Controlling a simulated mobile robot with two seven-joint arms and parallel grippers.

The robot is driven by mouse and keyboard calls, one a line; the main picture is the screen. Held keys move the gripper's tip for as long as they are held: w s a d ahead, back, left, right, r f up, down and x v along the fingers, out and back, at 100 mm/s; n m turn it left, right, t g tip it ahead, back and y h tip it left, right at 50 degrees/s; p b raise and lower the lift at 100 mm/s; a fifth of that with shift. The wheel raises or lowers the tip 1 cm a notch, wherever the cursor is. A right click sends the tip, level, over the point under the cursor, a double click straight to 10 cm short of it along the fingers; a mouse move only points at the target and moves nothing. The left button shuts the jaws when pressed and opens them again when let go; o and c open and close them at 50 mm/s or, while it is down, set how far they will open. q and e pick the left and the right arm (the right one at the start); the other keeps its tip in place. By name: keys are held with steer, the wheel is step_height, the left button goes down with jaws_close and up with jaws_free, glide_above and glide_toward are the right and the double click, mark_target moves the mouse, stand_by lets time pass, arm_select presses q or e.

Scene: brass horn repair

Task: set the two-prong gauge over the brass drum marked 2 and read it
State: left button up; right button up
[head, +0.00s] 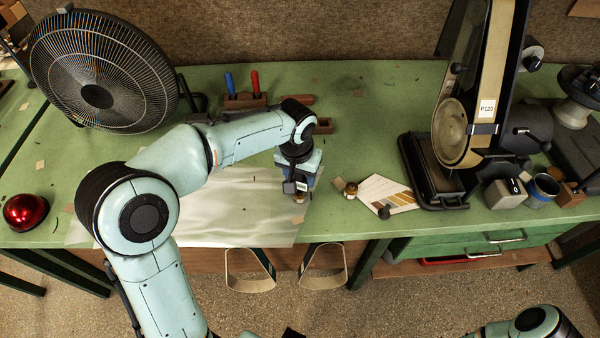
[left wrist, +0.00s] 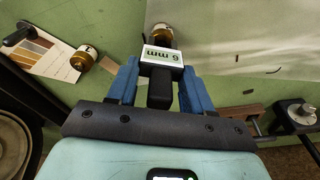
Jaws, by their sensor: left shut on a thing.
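My left gripper (head: 300,180) is low over the right end of the pale sheet. In the left wrist view its blue fingers (left wrist: 162,88) are shut on the dark gauge (left wrist: 160,75), whose white label reads "6 mm". One brass drum (left wrist: 160,33) stands right beyond the gauge's front end; it also shows below the gripper in the head view (head: 298,197). The prongs are mostly hidden, and I cannot tell whether they straddle this drum. A second brass drum (head: 350,190) stands by the colour card, also in the left wrist view (left wrist: 83,60). I cannot read either drum's number. My right gripper is out of view.
The colour card (head: 385,193) lies right of the drums, before the belt sander (head: 465,140). A fan (head: 100,75) and red dome (head: 26,212) are at left. A wooden rack (head: 245,101) with blue and red handles stands behind my arm. The pale sheet (head: 240,215) is largely bare.

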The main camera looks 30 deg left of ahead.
arm_select(q)
steer(key=shift+r, duration=0.15)
steer(key=shift+r+p, duration=1.45)
steer(key=shift+r, duration=0.95)
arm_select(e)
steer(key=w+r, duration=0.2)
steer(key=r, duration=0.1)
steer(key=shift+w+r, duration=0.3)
